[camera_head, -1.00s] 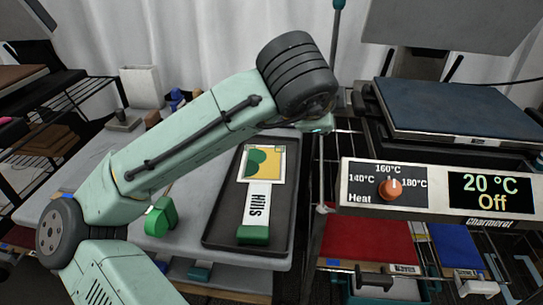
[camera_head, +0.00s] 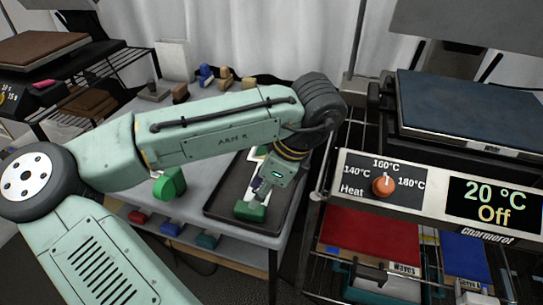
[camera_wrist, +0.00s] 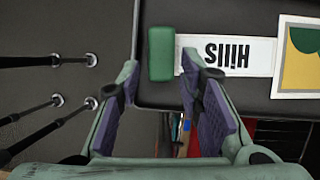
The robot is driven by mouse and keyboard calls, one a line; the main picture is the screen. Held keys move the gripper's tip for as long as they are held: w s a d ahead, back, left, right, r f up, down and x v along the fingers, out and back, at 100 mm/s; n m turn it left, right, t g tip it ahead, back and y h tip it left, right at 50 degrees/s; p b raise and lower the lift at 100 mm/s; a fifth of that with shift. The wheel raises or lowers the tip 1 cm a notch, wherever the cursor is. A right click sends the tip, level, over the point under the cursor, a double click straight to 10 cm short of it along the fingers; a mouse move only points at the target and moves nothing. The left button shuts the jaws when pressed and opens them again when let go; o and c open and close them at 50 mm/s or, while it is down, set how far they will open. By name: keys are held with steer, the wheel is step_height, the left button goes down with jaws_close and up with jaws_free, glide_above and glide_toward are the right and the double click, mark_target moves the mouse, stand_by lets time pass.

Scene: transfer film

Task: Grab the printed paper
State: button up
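The printed paper (camera_wrist: 302,58), yellow and green with a white border, lies in a dark tray (camera_wrist: 270,108) at the right of the wrist view. A white strip marked "Hills" (camera_wrist: 240,54) joins it to a green block (camera_wrist: 161,54). In the head view my arm hides most of the paper; the green block (camera_head: 250,211) shows below my gripper (camera_head: 262,190). In the wrist view my gripper (camera_wrist: 160,72) is open and empty, its purple-padded fingers near the green block's two sides. I cannot tell the height gap.
The tray sits on a grey table (camera_head: 222,170). Another green object (camera_head: 169,184) stands left of the tray. A heat press (camera_head: 470,105) with a panel (camera_head: 430,195) reading 20 °C, Off, is at right. Below it are red (camera_head: 370,238) and blue (camera_head: 465,252) sheets with handles.

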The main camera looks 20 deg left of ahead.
steer(key=x, duration=0.5)
steer(key=shift+w+a+f+p, duration=0.1)
steer(key=shift+f+p, duration=0.25)
steer(key=shift+p, duration=0.05)
steer(key=shift+c, duration=0.2)
jaws_close()
